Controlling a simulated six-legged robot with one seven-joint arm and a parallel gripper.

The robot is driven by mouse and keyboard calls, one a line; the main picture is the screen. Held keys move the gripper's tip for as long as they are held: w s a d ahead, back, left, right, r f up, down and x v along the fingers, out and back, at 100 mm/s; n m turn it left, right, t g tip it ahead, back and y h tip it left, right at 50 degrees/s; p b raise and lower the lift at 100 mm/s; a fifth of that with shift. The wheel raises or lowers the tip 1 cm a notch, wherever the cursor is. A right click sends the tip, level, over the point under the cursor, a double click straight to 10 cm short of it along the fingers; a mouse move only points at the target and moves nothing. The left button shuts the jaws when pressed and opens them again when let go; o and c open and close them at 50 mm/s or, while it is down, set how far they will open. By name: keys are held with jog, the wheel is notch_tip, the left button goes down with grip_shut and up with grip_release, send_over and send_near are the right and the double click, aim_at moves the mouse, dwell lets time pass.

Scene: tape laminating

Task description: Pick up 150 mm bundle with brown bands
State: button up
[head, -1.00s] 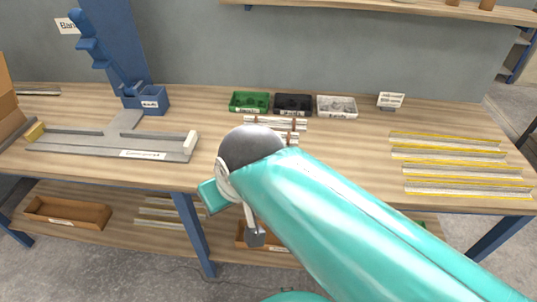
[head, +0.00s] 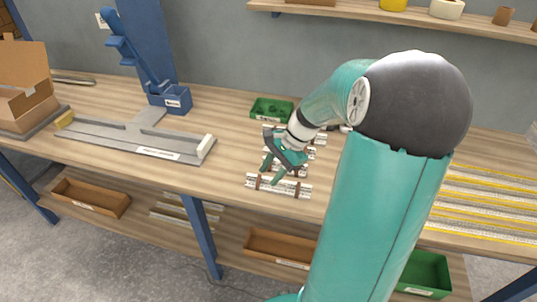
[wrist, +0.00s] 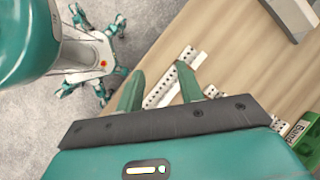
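A bundle of pale strips with brown bands (head: 292,190) lies on the bench near its front edge. Another banded bundle (head: 298,171) lies just behind it, and more pale strips lie farther back, partly hidden by my arm. No length marking is readable. My gripper (head: 270,175) is low beside the front bundles, pointing down. In the wrist view its two fingers (wrist: 160,70) are apart and empty. Pale perforated strips (wrist: 188,88) show below and between the fingers. Contact cannot be told.
A green bin (head: 272,108) stands behind the bundles. A grey metal fixture (head: 125,134) and a blue lever press (head: 168,97) are to the left, with a cardboard box (head: 25,85) farther left. Long yellow-edged strips (head: 490,205) lie right. Bench between fixture and bundles is clear.

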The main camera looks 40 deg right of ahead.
jog(key=d+m+t, duration=0.1)
jog(key=d+m, duration=0.1)
jog(key=d, duration=0.1)
jog(key=s+d+f+m+t+y, duration=0.1)
jog(key=d+m, duration=0.1)
jog(key=d, duration=0.1)
jog(key=d+f+m+t+y, duration=0.1)
jog(key=d, duration=0.2)
jog(key=shift+s+d+f+m+t, duration=0.2)
jog(key=shift+s+d+m+t, duration=0.05)
jog(key=shift+d+m+t, duration=0.15)
jog(key=s+d+m+t, duration=0.1)
jog(key=d, duration=0.2)
jog(key=s+d+m+t, duration=0.1)
jog(key=d+m+t, duration=0.1)
jog(key=d, duration=0.1)
jog(key=s+d+m+t, duration=0.1)
jog(key=d+m, duration=0.1)
jog(key=shift+s+d+r+t+y, duration=0.15)
jog(key=shift+s+d+t+y, duration=0.15)
jog(key=shift+d+t, duration=0.1)
jog(key=x, duration=0.8)
jog(key=shift+w, duration=0.15)
jog(key=x, duration=0.5)
jog(key=shift+w+d, duration=0.1)
jog(key=shift+w, duration=0.1)
jog(key=shift+c, duration=0.5)
grip_shut()
